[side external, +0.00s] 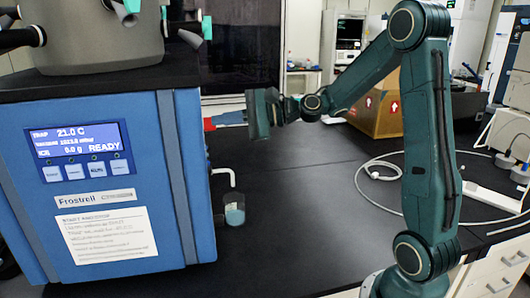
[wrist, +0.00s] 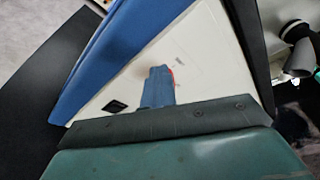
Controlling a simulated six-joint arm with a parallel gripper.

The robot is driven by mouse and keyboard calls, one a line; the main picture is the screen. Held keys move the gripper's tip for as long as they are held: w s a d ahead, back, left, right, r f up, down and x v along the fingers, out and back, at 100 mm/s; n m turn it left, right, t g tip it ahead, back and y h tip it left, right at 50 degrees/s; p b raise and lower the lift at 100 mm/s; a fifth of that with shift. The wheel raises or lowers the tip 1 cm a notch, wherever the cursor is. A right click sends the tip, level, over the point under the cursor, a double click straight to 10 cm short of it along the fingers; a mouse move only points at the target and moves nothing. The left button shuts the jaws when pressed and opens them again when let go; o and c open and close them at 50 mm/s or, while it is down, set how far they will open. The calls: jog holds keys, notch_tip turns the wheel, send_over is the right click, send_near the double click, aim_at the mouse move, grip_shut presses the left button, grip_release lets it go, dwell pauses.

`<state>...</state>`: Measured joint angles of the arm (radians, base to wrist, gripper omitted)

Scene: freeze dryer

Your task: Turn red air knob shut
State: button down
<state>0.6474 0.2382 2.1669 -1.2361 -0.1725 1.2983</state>
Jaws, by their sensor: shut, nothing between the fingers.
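The red air knob (side external: 208,124) shows as a small red patch at the right side of the blue freeze dryer (side external: 178,150) in the side external view. In the wrist view only a thin red edge of the knob (wrist: 173,78) shows beside my fingers, against the dryer's white side panel. My gripper (side external: 219,119) points left at the knob, with its blue fingertips right at it. In the wrist view the fingers (wrist: 158,74) are together and cover most of the knob. Whether they touch it I cannot tell.
Below the knob, a white spout (side external: 224,173) sticks out over a small beaker (side external: 235,211). A cardboard box (side external: 376,112) stands behind my arm. A white hose (side external: 372,190) lies on the black bench at right. The bench between is clear.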

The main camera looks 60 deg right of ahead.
jog(key=shift+s+f, duration=0.1)
jog(key=shift+f, duration=0.6)
dwell(0.5)
jog(key=shift+s+a, duration=0.15)
jog(key=shift+s+a+r, duration=0.1)
jog(key=shift+s+a, duration=0.05)
jog(key=shift+a, duration=0.05)
jog(key=d+v, duration=0.1)
jog(key=v, duration=0.4)
jog(key=shift+d+f, duration=0.25)
dwell(0.5)
